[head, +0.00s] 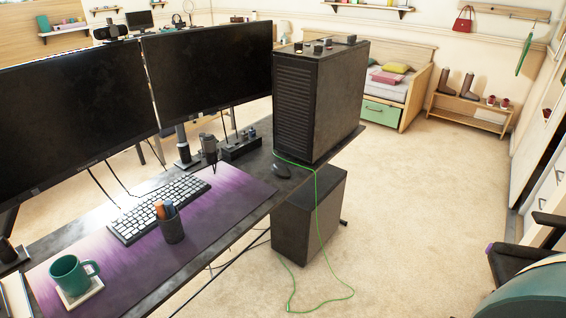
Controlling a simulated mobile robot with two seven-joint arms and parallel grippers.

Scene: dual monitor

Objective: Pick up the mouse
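A small dark computer mouse (282,170) lies on the desk (225,243), at the right end of the purple desk mat (205,220). It sits close to the front lower corner of the big black computer tower (318,100). A green cable passes beside it, and I cannot tell whether it touches the mouse. Neither of my grippers is in view.
Two monitors (208,68) stand behind. A dark box (308,215) is under the desk; open carpet (410,210) lies right.

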